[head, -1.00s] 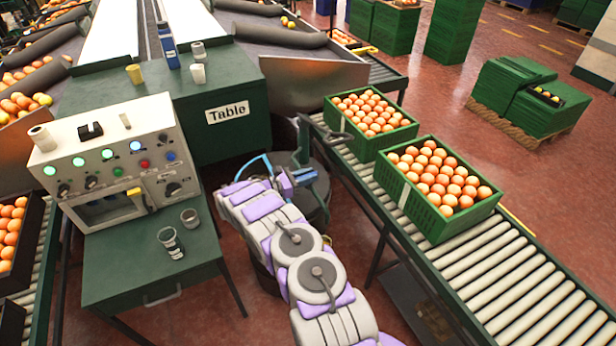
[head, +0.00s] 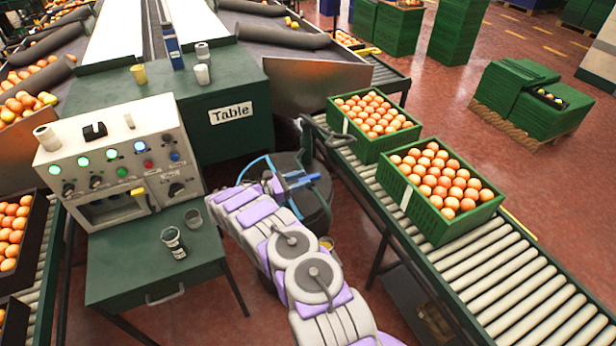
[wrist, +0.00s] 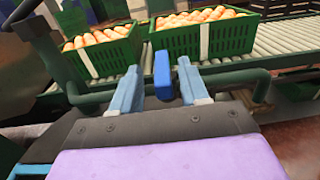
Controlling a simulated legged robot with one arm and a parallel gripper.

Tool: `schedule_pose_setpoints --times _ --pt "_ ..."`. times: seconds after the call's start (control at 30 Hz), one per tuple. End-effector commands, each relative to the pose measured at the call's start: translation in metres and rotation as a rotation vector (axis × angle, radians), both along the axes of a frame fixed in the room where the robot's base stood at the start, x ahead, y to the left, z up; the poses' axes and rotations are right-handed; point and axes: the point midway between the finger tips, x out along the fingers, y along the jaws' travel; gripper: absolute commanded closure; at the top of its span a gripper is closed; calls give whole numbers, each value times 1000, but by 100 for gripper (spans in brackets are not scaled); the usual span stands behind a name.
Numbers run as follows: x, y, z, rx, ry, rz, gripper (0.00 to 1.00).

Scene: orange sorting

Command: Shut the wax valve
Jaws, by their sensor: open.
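My gripper (head: 306,180) is over a round dark drum (head: 318,212) between the table and the roller conveyor. In the wrist view my gripper (wrist: 160,82) is open, its two light-blue fingers apart. A dark blue upright block (wrist: 162,76) shows between the fingers; it looks like the handle of the wax valve, but I cannot tell if either finger touches it. A dark green pipe (wrist: 262,85) runs behind and to the right of it. In the head view the valve handle is too small to make out clearly.
Two green crates of oranges (head: 420,210) stand on the roller conveyor (head: 515,275) to the right. A control panel (head: 115,150) and green table (head: 235,85), with cups and a blue bottle (head: 172,45), are at left. Red floor is clear at far right.

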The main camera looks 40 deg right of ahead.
Motion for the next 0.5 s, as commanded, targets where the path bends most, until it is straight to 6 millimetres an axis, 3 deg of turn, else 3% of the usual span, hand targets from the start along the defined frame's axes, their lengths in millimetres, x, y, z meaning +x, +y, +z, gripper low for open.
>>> schedule_pose_setpoints --times 0.3,0.5 --pt "19 72 1 0 -3 3 55" --pt "29 110 -1 1 -2 3 55"
